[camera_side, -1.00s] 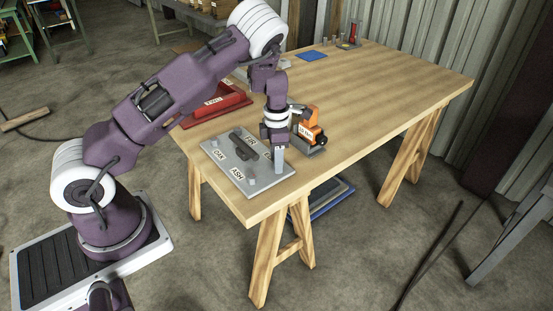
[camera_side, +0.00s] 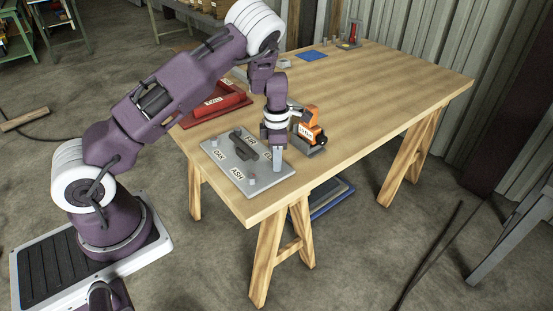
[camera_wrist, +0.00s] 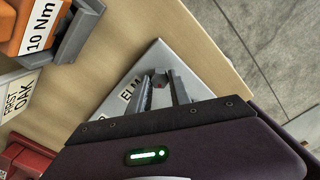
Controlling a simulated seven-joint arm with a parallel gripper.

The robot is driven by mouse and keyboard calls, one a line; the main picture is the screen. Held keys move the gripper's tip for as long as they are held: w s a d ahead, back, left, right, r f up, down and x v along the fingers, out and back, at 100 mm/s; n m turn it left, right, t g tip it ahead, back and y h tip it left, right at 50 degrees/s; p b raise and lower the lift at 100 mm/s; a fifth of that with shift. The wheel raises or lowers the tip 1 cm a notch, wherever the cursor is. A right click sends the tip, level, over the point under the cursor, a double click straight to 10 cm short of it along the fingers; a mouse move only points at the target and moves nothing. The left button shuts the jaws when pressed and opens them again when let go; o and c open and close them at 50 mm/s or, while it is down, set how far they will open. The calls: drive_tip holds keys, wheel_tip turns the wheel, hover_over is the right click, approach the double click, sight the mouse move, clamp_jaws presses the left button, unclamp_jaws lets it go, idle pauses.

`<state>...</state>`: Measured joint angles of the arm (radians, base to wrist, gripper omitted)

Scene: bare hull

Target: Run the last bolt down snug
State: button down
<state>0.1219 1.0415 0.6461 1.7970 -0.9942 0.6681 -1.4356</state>
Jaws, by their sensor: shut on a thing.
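A grey plate (camera_side: 222,163) lies at the table's near corner, with labels OAK, FIR, ELM and ASH and a dark handle (camera_side: 243,145) in its middle. Small bolts show near OAK and by ASH (camera_side: 252,181). My gripper (camera_side: 278,165) points down at the ELM corner; it also shows in the wrist view (camera_wrist: 164,86). Its fingers are shut on a small bolt head (camera_wrist: 160,82) beside the ELM label (camera_wrist: 131,92). The fingers hide most of the bolt, so how far it sits in the plate cannot be told.
An orange tool marked 10 Nm (camera_side: 309,120) stands in a grey holder just right of my gripper. A red tray (camera_side: 227,103) lies behind the plate. A blue mat (camera_side: 312,56) and a red-and-grey stand (camera_side: 353,36) are at the far end. The table's middle is clear.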

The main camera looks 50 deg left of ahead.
drive_tip(key=m, duration=1)
drive_tip(key=shift+w+m, duration=0.1)
drive_tip(key=shift+m, duration=0.2)
drive_tip(key=m, duration=0.3)
drive_tip(key=shift+m, duration=0.3)
drive_tip(key=m, duration=1)
drive_tip(key=shift+m, duration=0.7)
drive_tip(key=c, duration=1.2)
unclamp_jaws()
